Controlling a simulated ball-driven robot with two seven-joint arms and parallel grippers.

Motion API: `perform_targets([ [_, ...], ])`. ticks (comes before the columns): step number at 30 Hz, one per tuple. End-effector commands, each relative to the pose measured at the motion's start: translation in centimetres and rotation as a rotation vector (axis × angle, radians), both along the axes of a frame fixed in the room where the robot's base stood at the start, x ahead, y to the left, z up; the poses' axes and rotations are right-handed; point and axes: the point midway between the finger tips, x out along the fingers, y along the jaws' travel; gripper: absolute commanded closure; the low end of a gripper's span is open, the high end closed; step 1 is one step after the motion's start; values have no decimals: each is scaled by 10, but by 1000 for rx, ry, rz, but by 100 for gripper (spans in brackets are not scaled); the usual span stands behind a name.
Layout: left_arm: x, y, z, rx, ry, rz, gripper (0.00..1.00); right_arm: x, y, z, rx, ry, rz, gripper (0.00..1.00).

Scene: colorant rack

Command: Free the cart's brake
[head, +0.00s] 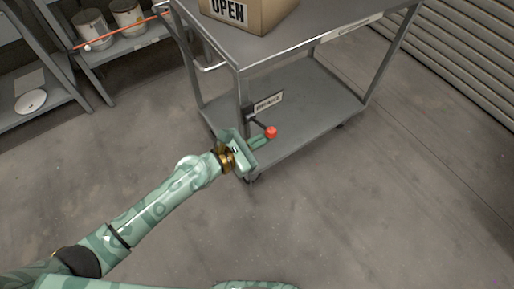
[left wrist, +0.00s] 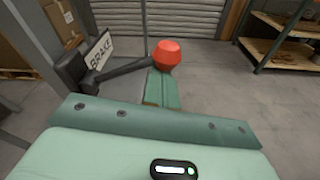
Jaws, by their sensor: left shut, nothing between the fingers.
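The grey two-shelf cart (head: 310,88) stands in the upper middle of the head view. Its brake is a dark lever with a red knob (head: 271,132), beside a white BRAKE sign (head: 267,102) at the near corner post. In the left wrist view the red knob (left wrist: 168,54), the dark lever (left wrist: 122,71) and the BRAKE sign (left wrist: 101,50) show clearly. My left gripper (head: 262,140) is shut and empty, its fingertips right by the knob. In the wrist view the fingers (left wrist: 162,86) end just below the knob; I cannot tell if they touch. My right gripper is not in view.
A cardboard box (head: 250,14) marked OPEN sits on the cart's top. A shelf rack (head: 130,42) with cans and an orange rod stands at the upper left. A ribbed shutter (head: 465,45) is at the right. The floor in front is clear.

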Motion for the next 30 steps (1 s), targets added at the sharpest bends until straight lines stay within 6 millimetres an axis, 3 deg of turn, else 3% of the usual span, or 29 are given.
perform_targets([
  [15,3,2,11,-4,7,1,100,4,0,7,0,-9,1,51],
  [26,3,2,11,-4,6,0,100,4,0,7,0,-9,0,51],
  [30,1,-2,2,-4,9,1,100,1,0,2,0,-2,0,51],
])
